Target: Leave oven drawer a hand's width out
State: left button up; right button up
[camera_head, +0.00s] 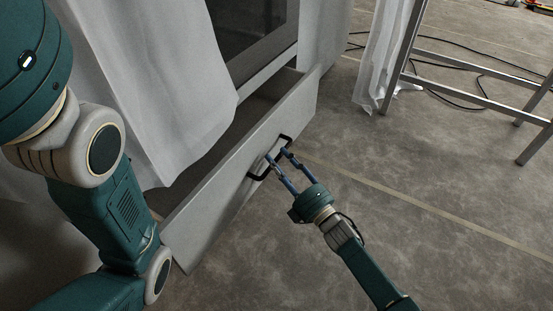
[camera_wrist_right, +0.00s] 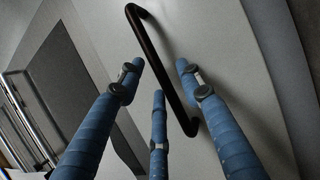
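The oven drawer (camera_head: 222,192) is a light grey panel below the oven (camera_head: 250,35), and it stands partly out, with a dark gap behind its front. Its black bar handle (camera_head: 257,177) is on the drawer face and also shows in the right wrist view (camera_wrist_right: 157,55). My right gripper (camera_head: 276,154) is at the handle. In the wrist view its blue fingers (camera_wrist_right: 158,75) are spread, with the bar passing between them and gaps visible on both sides. My left arm shows at the left, but its gripper is out of view.
White cloth (camera_head: 165,75) hangs over the oven's left side and partly covers the drawer; another cloth (camera_head: 335,35) hangs at its right. A metal frame (camera_head: 405,50) stands at the upper right, with black cables (camera_head: 450,95) on the floor. The concrete floor before the drawer is clear.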

jog(key=v, duration=1)
jog(key=shift+s+d, duration=0.2)
jog(key=shift+s, duration=0.1)
jog(key=shift+f, duration=0.15)
